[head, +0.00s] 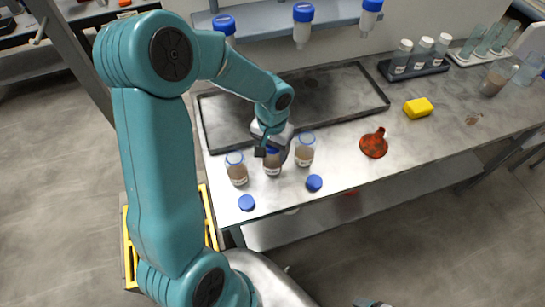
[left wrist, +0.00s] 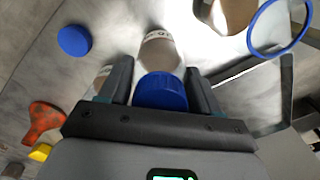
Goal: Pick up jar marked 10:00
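Three jars with brown contents stand in a row at the bench's front: a left jar (head: 237,174), a middle jar (head: 272,168) and a right jar (head: 305,156). The middle jar wears a blue cap; the outer two look open, with blue rims. Their labels are too small to read in the head view. My left gripper (head: 273,150) is over the middle jar. In the left wrist view, the open fingers of the left gripper (left wrist: 160,85) stand either side of the blue cap (left wrist: 162,92), with gaps showing. The label on this jar (left wrist: 160,50) is only partly visible.
Two loose blue caps (head: 246,202) (head: 314,183) lie in front of the jars. A red funnel (head: 374,145) and yellow sponge (head: 418,107) are to the right. A dark tray (head: 340,112) lies behind; blue-capped tubes (head: 303,25) hang above it.

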